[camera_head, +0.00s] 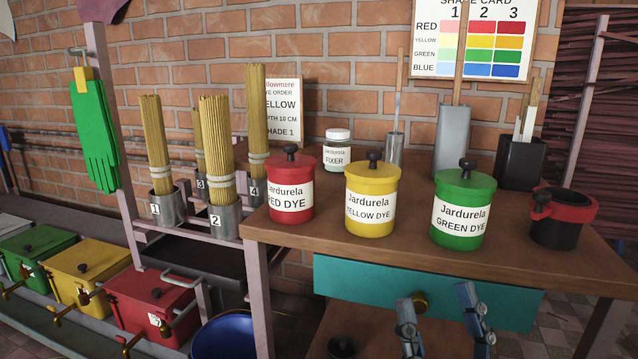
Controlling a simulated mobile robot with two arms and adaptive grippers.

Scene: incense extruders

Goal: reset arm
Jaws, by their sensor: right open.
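My right gripper (436,301) shows at the bottom, right of centre. Its two grey fingers point up and stand apart, with nothing seen between them. They appear in front of the teal drawer (350,283) and its brass knob (419,301), below the tabletop; I cannot tell whether they touch it. My left gripper is not in view.
The wooden table (400,257) holds red (292,178), yellow (371,185) and green (464,193) dye jars, lids on, a fixer jar (338,155) and a dark pot with a red rim (558,232). Bundled sticks (216,160) stand left. A blue bucket (225,342) sits below.

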